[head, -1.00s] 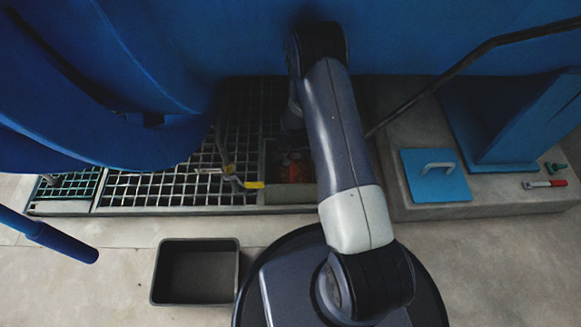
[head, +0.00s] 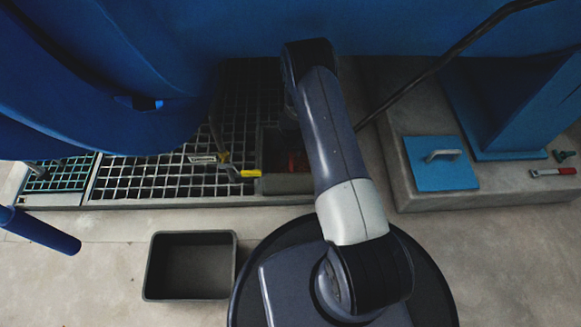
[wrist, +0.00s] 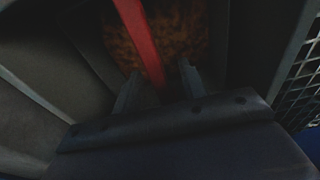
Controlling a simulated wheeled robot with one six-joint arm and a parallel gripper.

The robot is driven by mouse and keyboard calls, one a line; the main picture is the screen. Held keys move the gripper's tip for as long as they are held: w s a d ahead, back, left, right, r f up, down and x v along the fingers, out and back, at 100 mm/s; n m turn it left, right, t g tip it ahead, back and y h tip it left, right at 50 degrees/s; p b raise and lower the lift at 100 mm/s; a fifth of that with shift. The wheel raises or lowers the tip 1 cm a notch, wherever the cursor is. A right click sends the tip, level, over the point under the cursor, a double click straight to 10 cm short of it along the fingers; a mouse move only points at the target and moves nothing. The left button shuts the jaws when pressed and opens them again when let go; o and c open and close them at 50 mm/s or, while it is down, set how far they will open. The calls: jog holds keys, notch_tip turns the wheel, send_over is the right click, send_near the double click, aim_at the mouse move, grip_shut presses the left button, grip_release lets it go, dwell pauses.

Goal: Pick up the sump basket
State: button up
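The sump basket shows in the wrist view as a red bar (wrist: 141,38), apparently its handle, over a rusty brown mass (wrist: 183,32). In the head view only a small red part (head: 293,162) of it shows, down in the dark sump opening beside my arm. My gripper (wrist: 157,86) points down into the opening. Its two fingers are apart, with the red bar running between them and gaps seen on both sides. Whether a finger touches the bar cannot be told. My arm hides the gripper in the head view, and the basket's body is mostly in shadow.
Floor grating (head: 150,180) lies left of the opening, with a yellow-handled valve (head: 240,172) close by. A black bin (head: 191,266) stands on the floor in front. A blue plate with a handle (head: 440,164) lies on the concrete plinth (head: 425,197) at right. Blue vessel overhead.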

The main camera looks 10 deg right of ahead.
jog(key=shift+f, duration=0.15)
grip_shut()
dwell(0.4)
dwell(1.0)
